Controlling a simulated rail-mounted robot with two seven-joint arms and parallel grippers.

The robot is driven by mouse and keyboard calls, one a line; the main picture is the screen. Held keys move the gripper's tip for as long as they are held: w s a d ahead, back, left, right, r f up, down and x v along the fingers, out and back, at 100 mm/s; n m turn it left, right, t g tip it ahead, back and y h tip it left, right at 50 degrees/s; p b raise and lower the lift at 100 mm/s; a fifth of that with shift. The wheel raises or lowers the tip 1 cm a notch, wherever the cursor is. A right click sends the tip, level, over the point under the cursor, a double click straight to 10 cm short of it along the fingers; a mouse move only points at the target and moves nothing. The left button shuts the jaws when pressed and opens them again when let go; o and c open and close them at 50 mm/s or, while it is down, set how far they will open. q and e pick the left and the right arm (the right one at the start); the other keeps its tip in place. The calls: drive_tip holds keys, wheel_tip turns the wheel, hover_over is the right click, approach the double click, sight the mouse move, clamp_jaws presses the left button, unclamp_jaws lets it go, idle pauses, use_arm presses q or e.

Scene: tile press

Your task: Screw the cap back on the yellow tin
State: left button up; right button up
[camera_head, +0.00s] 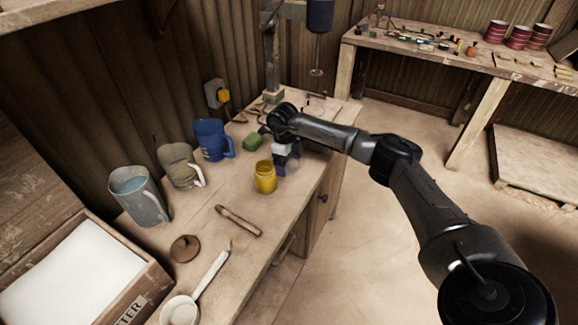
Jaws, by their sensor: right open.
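The yellow tin (265,177) stands upright on the workbench, near its right edge, and its top looks open. A round brown lid-like disc (185,248) lies flat on the bench to the lower left of the tin; I cannot tell for sure that it is the cap. My right gripper (266,131) is open, behind the tin and near a green block, apart from the tin. Its fingers are small and dark, partly lost against the wrist. My left gripper is not in view.
Blue (209,140), beige (178,166) and grey-blue (138,195) mugs line the wall side. A green block (253,141) and a white-and-blue object (281,150) are near my right gripper. A brush-like tool (238,220) and a white ladle (199,287) lie in front.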

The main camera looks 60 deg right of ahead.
sight(290, 164)
drive_tip(key=shift+w, duration=0.1)
drive_tip(key=shift+c, duration=0.2)
drive_tip(key=shift+c, duration=0.6)
drive_tip(key=c, duration=0.8)
drive_tip(key=shift+r, duration=0.2)
drive_tip(key=shift+r, duration=0.25)
wheel_tip(290, 164, up, 3)
drive_tip(key=shift+r+p, duration=0.15)
drive_tip(key=shift+p, duration=0.6)
drive_tip(key=shift+s+d+r+p, duration=0.3)
drive_tip(key=shift+s+d+r, duration=0.75)
drive_tip(key=shift+s, duration=0.7)
drive_tip(key=shift+s+d+r+p, duration=0.3)
drive_tip(key=shift+s+d+r, duration=0.5)
drive_tip(key=shift+s+r, duration=0.7)
drive_tip(key=shift+s+d+r+p, duration=0.3)
drive_tip(key=shift+s+d+r, duration=0.65)
drive_tip(key=shift+s, duration=1)
